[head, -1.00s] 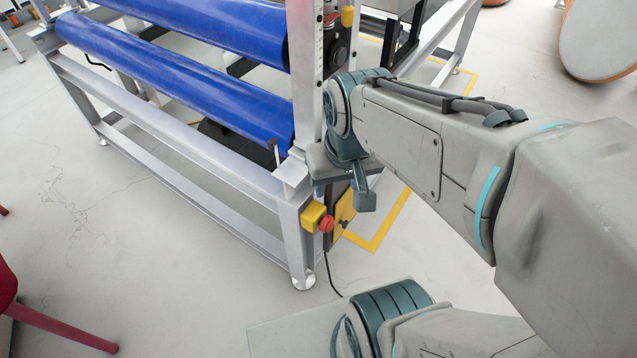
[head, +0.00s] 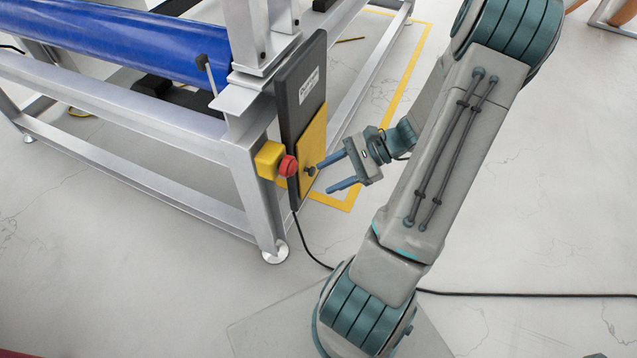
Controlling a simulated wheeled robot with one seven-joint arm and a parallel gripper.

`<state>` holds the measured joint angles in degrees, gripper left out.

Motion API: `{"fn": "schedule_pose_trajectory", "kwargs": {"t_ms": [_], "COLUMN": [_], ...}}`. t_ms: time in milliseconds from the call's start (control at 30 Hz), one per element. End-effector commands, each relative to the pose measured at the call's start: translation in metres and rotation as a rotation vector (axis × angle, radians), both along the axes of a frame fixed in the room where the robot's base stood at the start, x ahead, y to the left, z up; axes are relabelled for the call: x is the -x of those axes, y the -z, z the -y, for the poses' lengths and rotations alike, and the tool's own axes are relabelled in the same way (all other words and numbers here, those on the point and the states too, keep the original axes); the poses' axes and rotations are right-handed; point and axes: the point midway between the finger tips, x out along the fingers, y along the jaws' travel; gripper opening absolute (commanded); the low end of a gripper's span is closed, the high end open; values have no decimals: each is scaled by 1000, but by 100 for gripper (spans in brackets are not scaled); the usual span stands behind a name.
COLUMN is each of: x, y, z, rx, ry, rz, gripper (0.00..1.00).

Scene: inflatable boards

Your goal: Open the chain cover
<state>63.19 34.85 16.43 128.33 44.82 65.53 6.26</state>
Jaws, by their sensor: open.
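A yellow panel (head: 314,143) with a small dark knob (head: 310,171) is set in the lower part of a tall dark plate (head: 302,88) at the end of the metal frame. The yellow panel looks like the chain cover, and it appears flush with the plate. My gripper (head: 325,177) is open, with its two blue fingers pointing left at the knob. The fingertips are close to the knob, one slightly above it and one below in the picture. I cannot tell whether they touch it.
A red emergency button (head: 288,166) on a yellow box (head: 269,160) sits just left of the panel. The frame (head: 245,185) carries a blue roller (head: 130,42). A black cable (head: 309,248) runs along the floor. Open floor lies in front.

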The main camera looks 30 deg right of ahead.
Motion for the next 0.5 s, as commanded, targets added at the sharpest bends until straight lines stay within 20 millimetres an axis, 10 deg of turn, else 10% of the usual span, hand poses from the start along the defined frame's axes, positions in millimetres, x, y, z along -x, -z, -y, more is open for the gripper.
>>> {"fn": "schedule_pose_trajectory", "kwargs": {"t_ms": [200, 500], "x": [-5, -2], "y": [90, 139], "z": [55, 105], "rx": [-314, -555], "ry": [372, 658], "rz": [2, 50], "gripper": [49, 49]}}
